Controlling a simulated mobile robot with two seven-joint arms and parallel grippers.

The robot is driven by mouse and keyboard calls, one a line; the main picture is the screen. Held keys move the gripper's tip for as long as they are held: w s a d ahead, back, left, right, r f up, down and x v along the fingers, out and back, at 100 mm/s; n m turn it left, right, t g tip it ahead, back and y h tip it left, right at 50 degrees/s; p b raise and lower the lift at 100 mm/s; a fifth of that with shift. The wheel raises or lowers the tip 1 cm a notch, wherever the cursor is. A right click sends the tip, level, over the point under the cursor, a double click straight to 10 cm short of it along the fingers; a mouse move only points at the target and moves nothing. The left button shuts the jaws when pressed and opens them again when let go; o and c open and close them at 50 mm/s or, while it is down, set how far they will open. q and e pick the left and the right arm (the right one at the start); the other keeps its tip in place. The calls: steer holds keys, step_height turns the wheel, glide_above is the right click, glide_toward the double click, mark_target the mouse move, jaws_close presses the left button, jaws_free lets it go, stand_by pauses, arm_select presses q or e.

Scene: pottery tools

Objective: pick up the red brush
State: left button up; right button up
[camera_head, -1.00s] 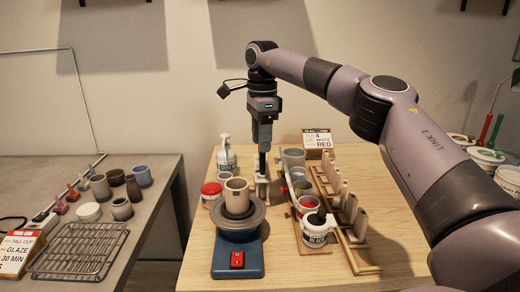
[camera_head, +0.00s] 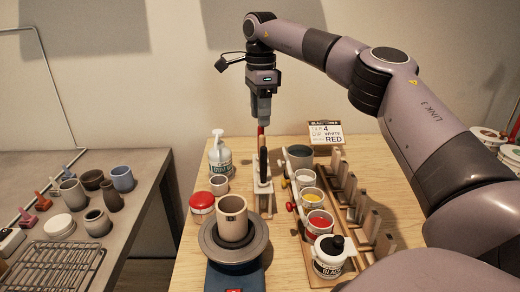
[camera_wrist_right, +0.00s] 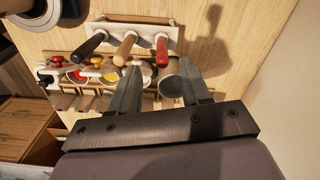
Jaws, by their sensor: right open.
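The red brush (camera_head: 261,133) stands in a pale brush stand (camera_head: 263,200) on the wooden table, its handle upward. In the right wrist view the red handle (camera_wrist_right: 162,50) is at the right end of the stand (camera_wrist_right: 135,30), beside a wooden handle (camera_wrist_right: 125,48) and a black handle (camera_wrist_right: 90,43). My right gripper (camera_head: 264,120) points down over the stand in the head view. In the right wrist view its fingers (camera_wrist_right: 157,82) are apart with nothing between them, and the red handle appears beyond the gap. The left gripper is not in view.
A potter's wheel (camera_head: 205,243) with a cup (camera_head: 232,218) stands in front of the stand. A red-lidded jar (camera_head: 202,203) and a pump bottle (camera_head: 219,155) are left. A rack of paint pots (camera_head: 319,222) and a sign (camera_head: 325,132) are right. A grey table lies left.

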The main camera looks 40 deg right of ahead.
steer(key=shift+w+d, duration=0.1)
steer(key=shift+d, duration=0.05)
steer(key=shift+f, duration=0.15)
step_height(320, 180, down, 7)
steer(key=shift+d+r, duration=0.1)
steer(key=shift+r, duration=0.05)
jaws_close()
